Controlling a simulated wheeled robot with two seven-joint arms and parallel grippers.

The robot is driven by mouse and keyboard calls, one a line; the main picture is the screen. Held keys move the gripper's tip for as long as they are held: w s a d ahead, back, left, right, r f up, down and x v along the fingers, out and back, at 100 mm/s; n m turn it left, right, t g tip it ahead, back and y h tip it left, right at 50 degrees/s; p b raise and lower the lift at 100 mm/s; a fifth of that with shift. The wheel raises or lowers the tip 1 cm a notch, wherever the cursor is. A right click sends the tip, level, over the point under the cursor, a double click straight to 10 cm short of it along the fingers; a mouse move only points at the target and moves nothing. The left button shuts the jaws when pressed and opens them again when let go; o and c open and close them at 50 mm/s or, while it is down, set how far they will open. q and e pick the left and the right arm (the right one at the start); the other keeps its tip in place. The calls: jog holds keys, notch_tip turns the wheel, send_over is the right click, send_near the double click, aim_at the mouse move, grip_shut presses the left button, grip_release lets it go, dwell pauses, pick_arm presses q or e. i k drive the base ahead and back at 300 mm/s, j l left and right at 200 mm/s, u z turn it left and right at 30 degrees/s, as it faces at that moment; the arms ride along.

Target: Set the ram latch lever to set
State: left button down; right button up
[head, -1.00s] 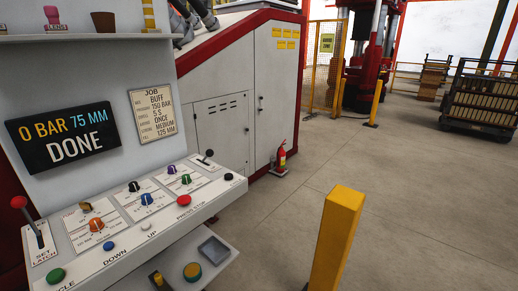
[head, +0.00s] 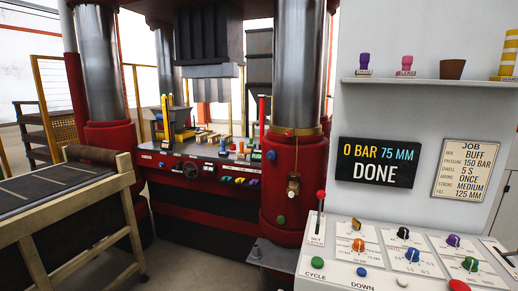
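The ram latch lever (head: 320,196) has a red ball knob on a thin stem. It stands upright at the left end of the white control panel (head: 345,268), in the lower right of the head view. The words SET LATCH are printed below its slot; I cannot tell exactly which end of the slot the stem sits in. The dark display (head: 376,162) above the panel reads 0 BAR 75 MM, DONE. Neither of my grippers is in view.
The red press (head: 285,200) with steel columns stands left of the panel, with its own row of knobs (head: 215,170). A roller conveyor (head: 75,190) is at the left. A green cycle button (head: 318,262) is just below the lever. A shelf (head: 430,80) holds stamps.

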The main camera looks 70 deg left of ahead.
aim_at(321, 194)
jog(key=u, duration=2.15)
